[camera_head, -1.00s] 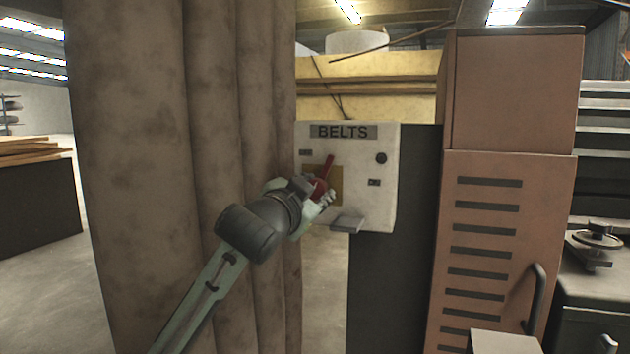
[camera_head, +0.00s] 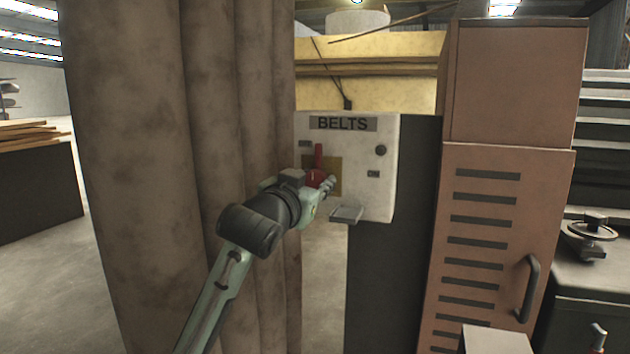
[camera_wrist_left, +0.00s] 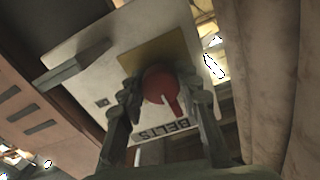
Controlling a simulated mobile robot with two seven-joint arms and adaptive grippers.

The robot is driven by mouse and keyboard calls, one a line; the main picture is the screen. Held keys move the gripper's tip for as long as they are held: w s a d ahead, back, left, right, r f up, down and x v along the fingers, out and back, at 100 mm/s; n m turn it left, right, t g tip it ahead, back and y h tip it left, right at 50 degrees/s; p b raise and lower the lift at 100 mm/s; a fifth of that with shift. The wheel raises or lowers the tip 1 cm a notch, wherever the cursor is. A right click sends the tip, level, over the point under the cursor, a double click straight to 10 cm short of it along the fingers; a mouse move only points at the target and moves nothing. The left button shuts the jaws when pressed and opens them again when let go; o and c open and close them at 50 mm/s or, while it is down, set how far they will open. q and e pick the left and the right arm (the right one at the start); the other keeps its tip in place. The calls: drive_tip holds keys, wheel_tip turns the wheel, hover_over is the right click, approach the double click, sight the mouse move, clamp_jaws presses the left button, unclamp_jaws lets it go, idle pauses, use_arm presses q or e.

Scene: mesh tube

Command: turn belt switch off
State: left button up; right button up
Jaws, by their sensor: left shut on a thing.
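The belt switch (camera_head: 318,161) is a red rotary knob with a long handle, on a yellowish plate of a white panel (camera_head: 383,205) marked "BELTS". In the head view its handle points almost straight up. My left gripper (camera_head: 322,184) is at the knob, coming from the lower left. In the left wrist view the red switch (camera_wrist_left: 160,84) sits between the two fingers of my left gripper (camera_wrist_left: 160,95), which are shut on its round base. The gripper hides part of the knob in the head view. My right gripper is in neither view.
A small grey ledge (camera_head: 346,214) juts out below the switch. A reddish-brown cabinet (camera_head: 505,90) with a dark handle stands to the right.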

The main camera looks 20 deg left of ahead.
use_arm(q)
drive_tip(key=o, duration=1.2)
drive_tip(key=shift+c, duration=0.2)
drive_tip(key=s, duration=1.2)
drive_tip(key=shift+a, duration=0.2)
